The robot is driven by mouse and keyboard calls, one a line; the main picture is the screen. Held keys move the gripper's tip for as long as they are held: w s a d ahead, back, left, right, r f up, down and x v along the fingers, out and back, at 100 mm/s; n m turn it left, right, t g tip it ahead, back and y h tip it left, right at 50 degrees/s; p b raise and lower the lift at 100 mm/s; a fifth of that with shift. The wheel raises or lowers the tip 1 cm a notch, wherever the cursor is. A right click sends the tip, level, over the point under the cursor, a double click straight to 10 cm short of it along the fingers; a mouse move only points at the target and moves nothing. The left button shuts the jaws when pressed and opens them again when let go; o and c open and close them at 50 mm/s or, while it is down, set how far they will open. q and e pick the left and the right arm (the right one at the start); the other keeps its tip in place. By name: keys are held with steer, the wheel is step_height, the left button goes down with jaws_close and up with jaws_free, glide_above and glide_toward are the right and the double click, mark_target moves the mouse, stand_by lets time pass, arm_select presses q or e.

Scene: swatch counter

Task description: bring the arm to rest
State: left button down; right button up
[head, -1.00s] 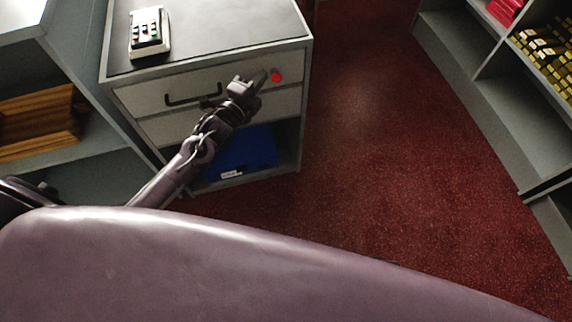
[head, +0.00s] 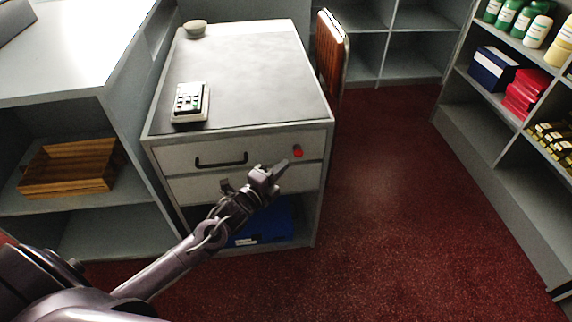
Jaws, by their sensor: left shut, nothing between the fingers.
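My left arm comes in from the lower left. My left gripper (head: 277,170) is shut and empty, in front of the drawer cabinet (head: 320,200), a little below a red round knob or lock (head: 298,153) on the top drawer's right side. The top drawer (head: 255,152) with its dark handle (head: 221,162) looks shut. The gap between the fingertips and the drawer front is hard to judge. My right gripper is not in view.
A keypad-like device (head: 190,102) and a small bowl (head: 195,28) stand on the cabinet top. A blue bin (head: 265,222) sits in its open lower bay. Shelves with a wooden tray (head: 70,167) stand left; stocked shelves (head: 480,140) stand right. The red floor (head: 400,200) is clear.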

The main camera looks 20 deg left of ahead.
arm_select(q)
steer(key=v, duration=0.7)
steer(key=shift+s+a+f, duration=0.15)
steer(key=shift+s+a, duration=0.05)
steer(key=shift+s, duration=0.1)
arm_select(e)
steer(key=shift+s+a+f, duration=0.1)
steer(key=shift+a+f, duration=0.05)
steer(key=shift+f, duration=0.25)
arm_select(q)
steer(key=shift+f, duration=0.1)
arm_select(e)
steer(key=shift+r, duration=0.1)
